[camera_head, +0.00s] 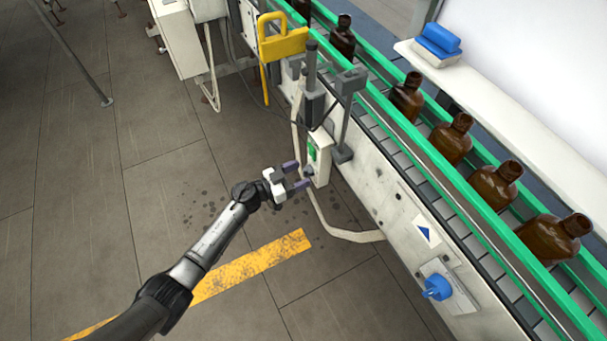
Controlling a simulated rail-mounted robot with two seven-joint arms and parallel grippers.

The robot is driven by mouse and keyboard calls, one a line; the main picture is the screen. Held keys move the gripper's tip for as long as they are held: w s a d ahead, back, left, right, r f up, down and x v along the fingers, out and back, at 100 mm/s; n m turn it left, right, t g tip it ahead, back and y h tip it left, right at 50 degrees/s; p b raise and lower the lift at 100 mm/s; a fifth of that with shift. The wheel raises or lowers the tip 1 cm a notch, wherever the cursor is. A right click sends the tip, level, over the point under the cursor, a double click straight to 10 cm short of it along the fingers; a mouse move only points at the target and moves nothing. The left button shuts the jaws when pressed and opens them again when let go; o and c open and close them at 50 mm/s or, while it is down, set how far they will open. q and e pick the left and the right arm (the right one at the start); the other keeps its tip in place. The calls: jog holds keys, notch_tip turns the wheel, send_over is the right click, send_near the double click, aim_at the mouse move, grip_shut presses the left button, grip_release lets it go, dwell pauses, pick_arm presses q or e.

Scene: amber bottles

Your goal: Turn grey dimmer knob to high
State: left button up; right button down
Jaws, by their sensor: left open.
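A small pale control box (322,160) with a green patch is fixed to the near side of the conveyor. A small grey knob (309,171) sticks out low on its face; it is tiny in the picture and its setting cannot be read. My left gripper (298,175) is open, with its two purple-tipped fingers pointing at the knob. The fingertips are right by the knob, one above and one below it in the picture; I cannot tell whether they touch it. My right gripper is out of view.
Several amber bottles (450,139) stand on the conveyor between green rails (437,165). A blue knob (437,287) sits on a plate lower right. A yellow bracket (283,44) and a loose hose (352,236) are near the box.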

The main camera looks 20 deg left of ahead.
pick_arm(q)
jog(key=shift+x, duration=1)
jog(key=c, duration=0.9)
